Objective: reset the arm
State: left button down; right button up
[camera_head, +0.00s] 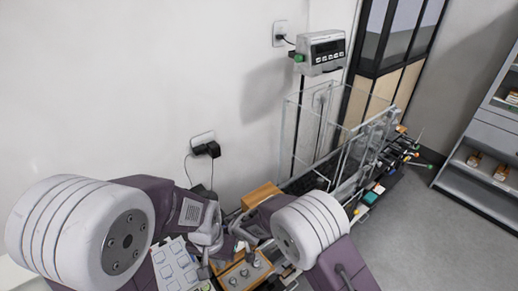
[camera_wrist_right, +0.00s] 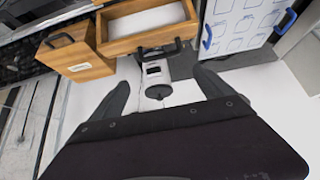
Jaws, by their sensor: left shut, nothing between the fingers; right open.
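My left arm comes in from the left, and its gripper (camera_head: 212,243) is shut and empty above the crowded table, close to a wooden tray with small metal weights (camera_head: 245,268). My right arm reaches in from the lower right. In the right wrist view, the right gripper (camera_wrist_right: 161,77) has its two dark fingers spread wide with nothing held between them. Beyond the fingers are a wooden box (camera_wrist_right: 150,42) with black handles and a small pale device (camera_wrist_right: 156,72) with a dark round part. In the head view the right fingertips are hard to make out.
A glass enclosure (camera_head: 300,140) stands behind the arms, with a scale display (camera_head: 322,50) above it. Small items line the table's right edge. Grey floor (camera_head: 420,230) is clear at right, before a shelf unit (camera_head: 485,150).

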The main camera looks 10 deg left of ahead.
jog(key=w+d+r+m+t+h+b, duration=0.1)
jog(key=w+d+r+m+t+b, duration=0.2)
jog(key=w+d, duration=0.45)
jog(key=w+d+r+m+h+b, duration=0.15)
jog(key=w+d+b, duration=0.25)
jog(key=d, duration=0.6)
jog(key=s+d+f+m+h+b, duration=0.1)
jog(key=s+d+m+h+b, duration=0.2)
jog(key=d, duration=1.1)
jog(key=s+d+f+m+g+b, duration=0.2)
jog(key=s+d+f+m, duration=0.15)
jog(key=s+d, duration=0.55)
jog(key=s+a+f+n+g, duration=0.1)
jog(key=s+f+g, duration=0.3)
jog(key=s, duration=0.9)
jog(key=shift+s+a, duration=0.4)
jog(key=shift+a, duration=0.2)
jog(key=shift+w, duration=0.1)
